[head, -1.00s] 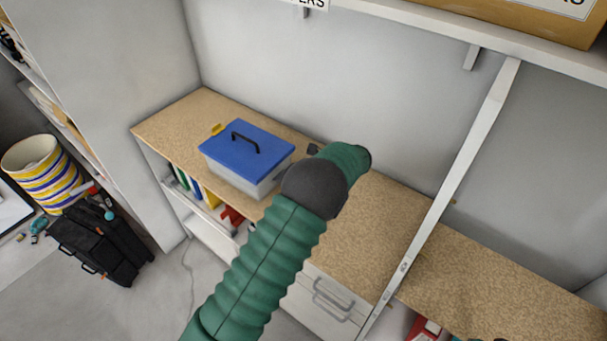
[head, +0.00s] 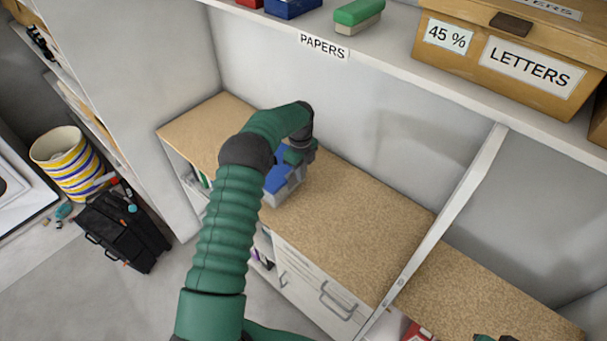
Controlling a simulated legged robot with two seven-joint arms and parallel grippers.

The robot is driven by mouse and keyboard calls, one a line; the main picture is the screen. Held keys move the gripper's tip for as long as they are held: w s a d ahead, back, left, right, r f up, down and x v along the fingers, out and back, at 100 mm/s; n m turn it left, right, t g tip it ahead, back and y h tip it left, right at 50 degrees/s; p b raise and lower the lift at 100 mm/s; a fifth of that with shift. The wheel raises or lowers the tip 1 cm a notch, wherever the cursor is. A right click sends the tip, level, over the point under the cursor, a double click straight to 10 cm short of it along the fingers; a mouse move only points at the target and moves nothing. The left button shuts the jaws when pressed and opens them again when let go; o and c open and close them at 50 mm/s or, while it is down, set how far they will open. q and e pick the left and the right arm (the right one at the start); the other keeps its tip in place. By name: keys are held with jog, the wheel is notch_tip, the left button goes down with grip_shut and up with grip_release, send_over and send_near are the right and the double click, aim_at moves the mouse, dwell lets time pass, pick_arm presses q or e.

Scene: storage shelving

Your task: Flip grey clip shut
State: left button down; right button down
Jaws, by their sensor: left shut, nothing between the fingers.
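The box with the blue lid (head: 276,181) stands on the shelf board, mostly covered by my left arm. Only part of its lid and its pale front corner show. My left gripper (head: 295,160) is at the right end of the box, shut, with nothing seen in it. Whether it touches the box I cannot tell. The grey clip is hidden behind my gripper and arm. A small green and dark piece of my right arm or gripper (head: 494,338) shows at the bottom edge; its jaws cannot be made out.
The board (head: 345,205) right of the box is clear. An upper shelf (head: 400,62) carries a LETTERS box (head: 528,70) and a green-topped block (head: 358,14). A slanting white post (head: 450,215) stands at right. A striped bin (head: 68,160) and black case (head: 122,230) are at left.

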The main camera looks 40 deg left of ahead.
pick_arm(q)
jog(key=shift+d+r+p, duration=0.2)
jog(key=shift+r+p, duration=0.3)
jog(key=shift+r, duration=0.4)
pick_arm(e)
jog(key=shift+d+r, duration=0.25)
jog(key=shift+r, duration=0.25)
jog(key=shift+a, duration=0.1)
